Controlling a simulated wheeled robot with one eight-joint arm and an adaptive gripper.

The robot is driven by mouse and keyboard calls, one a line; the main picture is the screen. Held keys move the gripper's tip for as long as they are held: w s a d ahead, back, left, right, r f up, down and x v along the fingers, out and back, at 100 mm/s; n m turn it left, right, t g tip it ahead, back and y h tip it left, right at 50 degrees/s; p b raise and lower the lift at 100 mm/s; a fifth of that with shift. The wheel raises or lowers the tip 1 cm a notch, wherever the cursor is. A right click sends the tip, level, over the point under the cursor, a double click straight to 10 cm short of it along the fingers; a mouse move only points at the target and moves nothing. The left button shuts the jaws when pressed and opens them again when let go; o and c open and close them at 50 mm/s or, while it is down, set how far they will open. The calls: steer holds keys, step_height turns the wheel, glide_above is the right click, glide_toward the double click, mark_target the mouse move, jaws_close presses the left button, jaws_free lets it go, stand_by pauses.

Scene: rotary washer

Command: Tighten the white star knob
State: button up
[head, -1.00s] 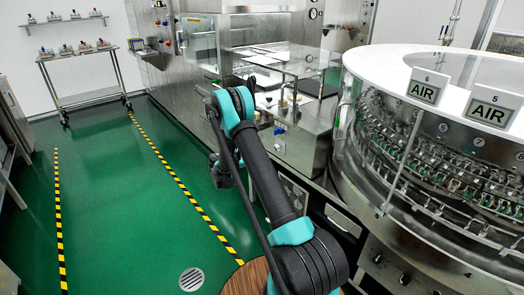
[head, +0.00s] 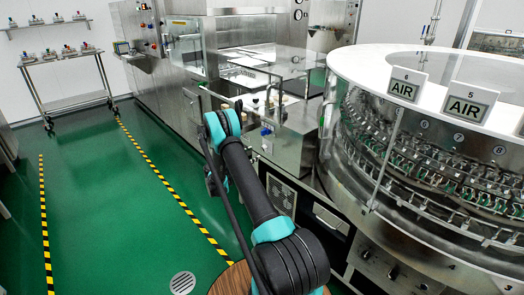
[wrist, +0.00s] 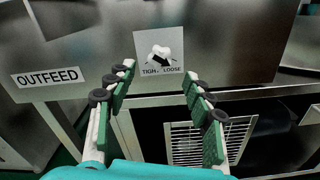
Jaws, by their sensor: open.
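In the wrist view a pale square label (wrist: 150,71) reading "TIGHT" and "LOOSE" is on the steel panel. A white lobed shape (wrist: 153,51) with a black arrow shows on it. I cannot tell whether this is the star knob itself or a print. My gripper (wrist: 159,72) is open and empty, with its green-padded fingers on either side of the label's lower part. The fingers look short of the panel and touch nothing that I can see.
An "OUTFEED" sign (wrist: 48,77) is left of the label, and a vent grille (wrist: 207,142) is below it. In the head view the round washer (head: 350,165) stands right and a trolley (head: 72,102) far left. Green floor (head: 110,220) is free at left.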

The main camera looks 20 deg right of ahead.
mark_target(263, 149)
steer(key=x, duration=0.7)
steer(key=shift+w+d, duration=0.1)
steer(key=shift+d, duration=0.25)
steer(key=c, duration=1.2)
